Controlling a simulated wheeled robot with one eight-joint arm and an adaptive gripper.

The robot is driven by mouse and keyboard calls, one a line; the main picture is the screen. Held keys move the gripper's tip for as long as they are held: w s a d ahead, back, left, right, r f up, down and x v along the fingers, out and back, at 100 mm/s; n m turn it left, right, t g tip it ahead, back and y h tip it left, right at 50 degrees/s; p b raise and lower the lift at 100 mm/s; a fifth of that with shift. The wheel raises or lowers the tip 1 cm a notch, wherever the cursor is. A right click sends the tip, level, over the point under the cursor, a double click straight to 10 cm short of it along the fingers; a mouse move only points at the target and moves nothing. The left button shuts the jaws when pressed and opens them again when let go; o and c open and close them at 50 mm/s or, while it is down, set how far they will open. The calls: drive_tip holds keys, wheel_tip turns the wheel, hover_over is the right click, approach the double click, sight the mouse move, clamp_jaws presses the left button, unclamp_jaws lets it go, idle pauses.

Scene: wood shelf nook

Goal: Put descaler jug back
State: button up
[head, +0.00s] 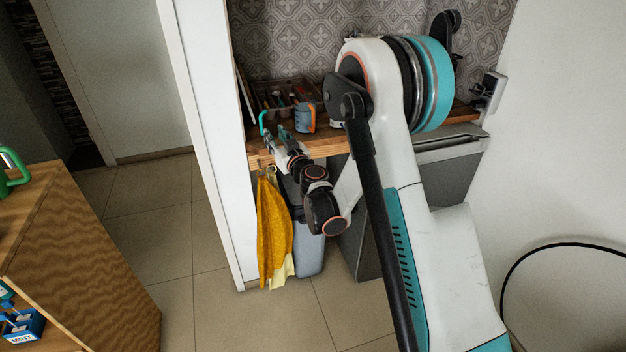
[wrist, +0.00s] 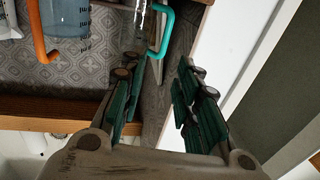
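Two jugs stand near the front of the wooden shelf; I cannot tell which one is the descaler jug. One is a blue see-through jug (head: 303,120) with an orange handle, which also shows at the wrist view's upper left (wrist: 68,18). The other is a clear jug with a teal handle (head: 262,122), left of it; this teal handle (wrist: 164,36) lies just beyond my fingertips in the wrist view. My gripper (head: 274,143) is at the shelf's front edge. In the wrist view my gripper (wrist: 158,78) has its fingers apart, with nothing held.
A tray of small tools (head: 283,93) lies behind the jugs. A white wall panel (head: 205,130) borders the nook closely on the left. A yellow cloth (head: 272,230) and a grey bin (head: 309,250) are below the shelf. A wooden cabinet (head: 90,270) holds a green-handled thing (head: 14,172).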

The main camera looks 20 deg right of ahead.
drive_tip(key=s+d+r+m+h, duration=0.2)
drive_tip(key=s+d+r+h, duration=0.1)
drive_tip(key=r, duration=0.3)
drive_tip(key=s+d+r+m+h, duration=0.1)
drive_tip(key=s+d+r+h, duration=0.1)
drive_tip(key=s+d+r, duration=0.35)
drive_tip(key=s+d+r+m+g+h, duration=0.2)
drive_tip(key=s+r+g, duration=0.2)
drive_tip(key=s, duration=0.4)
drive_tip(key=s+a+f+n+g+y, duration=0.1)
drive_tip(key=s+a+f+g, duration=0.1)
drive_tip(key=s, duration=0.8)
drive_tip(key=s+a+f+n+g+y, duration=0.1)
drive_tip(key=s+f, duration=0.3)
drive_tip(key=s, duration=0.6)
drive_tip(key=s+a+f+n+g+y, duration=0.1)
drive_tip(key=s+a+f+g, duration=0.2)
drive_tip(key=s, duration=0.7)
drive_tip(key=shift+a+g+y, duration=0.4)
drive_tip(key=shift+a+g, duration=0.1)
